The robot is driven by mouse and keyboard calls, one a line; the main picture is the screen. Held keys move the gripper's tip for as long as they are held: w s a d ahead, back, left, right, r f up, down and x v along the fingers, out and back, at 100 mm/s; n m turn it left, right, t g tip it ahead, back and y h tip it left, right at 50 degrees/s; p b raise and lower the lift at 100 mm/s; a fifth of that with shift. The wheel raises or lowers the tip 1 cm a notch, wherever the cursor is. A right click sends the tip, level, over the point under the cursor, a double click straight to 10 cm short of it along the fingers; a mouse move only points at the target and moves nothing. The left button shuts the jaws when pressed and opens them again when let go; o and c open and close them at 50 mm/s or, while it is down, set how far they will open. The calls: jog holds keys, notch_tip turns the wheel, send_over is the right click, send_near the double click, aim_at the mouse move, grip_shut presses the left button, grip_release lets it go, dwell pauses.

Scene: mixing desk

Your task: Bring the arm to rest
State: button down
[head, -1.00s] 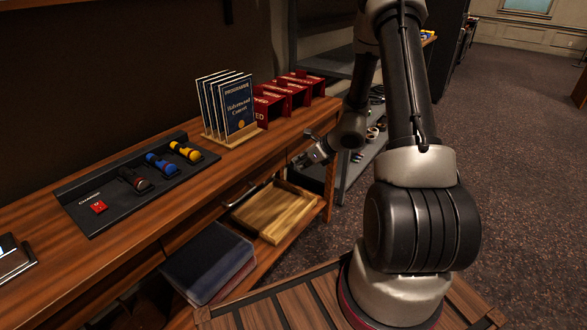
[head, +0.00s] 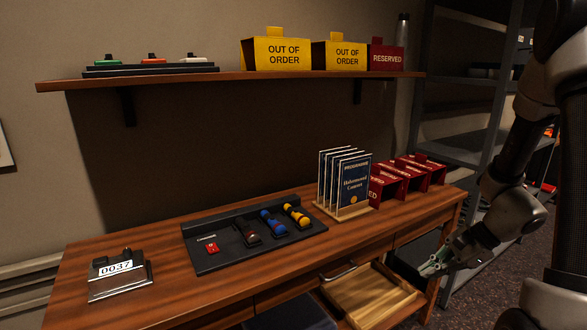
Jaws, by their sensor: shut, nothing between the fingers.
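My arm stands at the right edge of the head view, partly cut off by the frame. My gripper (head: 433,267) hangs low, off the front right of the wooden desk (head: 170,275), beside an open wooden drawer or tray (head: 368,297). The fingers look closed and hold nothing. They are small in the picture, and I cannot tell whether they touch the desk front.
On the desk are a numbered device (head: 120,277), a black console (head: 215,260) with coloured levers, a programme rack (head: 345,212) and red reserved signs (head: 385,190). A shelf (head: 230,78) above bears yellow signs (head: 276,52). A metal rack (head: 465,155) stands behind the arm.

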jog(key=s+r+n+t+h, duration=0.1)
jog(key=s+r+n+h, duration=0.2)
jog(key=s+r+n, duration=0.5)
jog(key=s+d+r+n+t+h, duration=0.1)
jog(key=s+r+n+h, duration=0.3)
jog(key=r, duration=1.1)
jog(key=shift+s+d+r+n, duration=0.15)
jog(key=shift+s+d+n, duration=0.1)
jog(key=shift+s+n, duration=1.9)
